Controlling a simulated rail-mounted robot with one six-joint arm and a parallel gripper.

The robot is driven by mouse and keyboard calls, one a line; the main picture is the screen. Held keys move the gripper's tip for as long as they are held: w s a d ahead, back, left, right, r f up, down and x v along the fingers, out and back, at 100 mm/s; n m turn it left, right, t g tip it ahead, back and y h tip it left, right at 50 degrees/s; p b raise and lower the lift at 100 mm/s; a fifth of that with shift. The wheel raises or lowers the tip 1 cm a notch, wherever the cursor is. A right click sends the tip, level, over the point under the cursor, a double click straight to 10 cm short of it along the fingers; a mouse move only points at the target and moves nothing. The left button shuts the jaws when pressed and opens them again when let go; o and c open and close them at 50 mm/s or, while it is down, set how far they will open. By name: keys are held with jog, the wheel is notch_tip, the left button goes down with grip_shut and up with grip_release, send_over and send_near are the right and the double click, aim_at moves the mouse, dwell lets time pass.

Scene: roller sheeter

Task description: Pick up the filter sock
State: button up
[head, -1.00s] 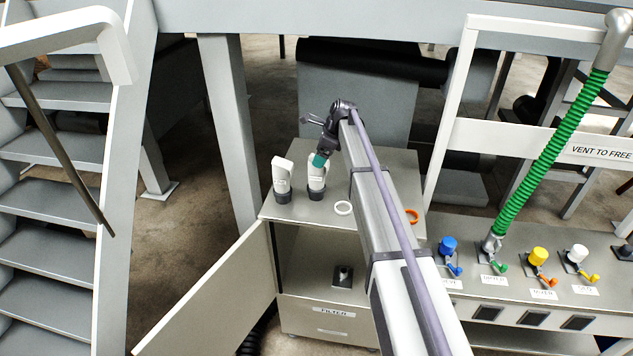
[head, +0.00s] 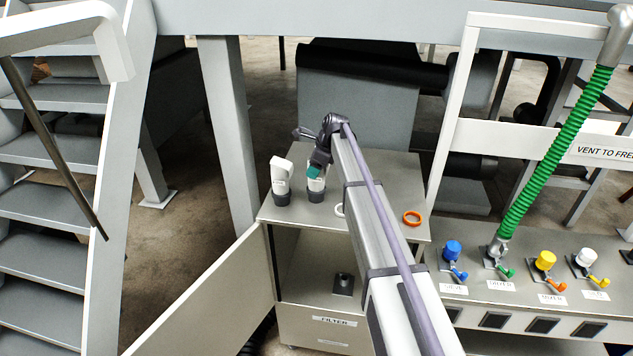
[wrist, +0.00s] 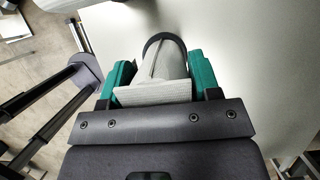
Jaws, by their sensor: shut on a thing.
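Two white filter socks with dark grey round bases stand upright on top of the grey cabinet (head: 377,183). The left filter sock (head: 281,176) is free. The right filter sock (head: 316,185) has my gripper (head: 314,171) at its upper part, hiding its top from the head view. In the wrist view, my gripper's green fingers (wrist: 160,78) lie on both sides of a pale filter sock (wrist: 167,62), shut on it. Its dark round base shows beyond, against the cabinet top. I cannot tell any gap under the base.
A white ring (head: 339,209), partly behind my arm, and an orange ring (head: 412,218) lie on the cabinet top. The cabinet door (head: 205,298) stands open to the left; a small dark fitting (head: 343,283) sits inside. A valve panel (head: 487,272) with a green hose (head: 553,153) is at right.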

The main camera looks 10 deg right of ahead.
jog(key=c, duration=0.6)
jog(key=shift+r, duration=0.2)
notch_tip(320, 180, up, 4)
jog(key=p, duration=0.4)
jog(key=s+d, duration=0.2)
jog(key=d, duration=0.3)
jog(key=s+d, duration=0.2)
jog(key=d, duration=0.4)
jog(key=s+d+f, duration=0.1)
jog(key=s+d, duration=0.1)
jog(key=d, duration=0.4)
jog(key=shift+s, duration=0.2)
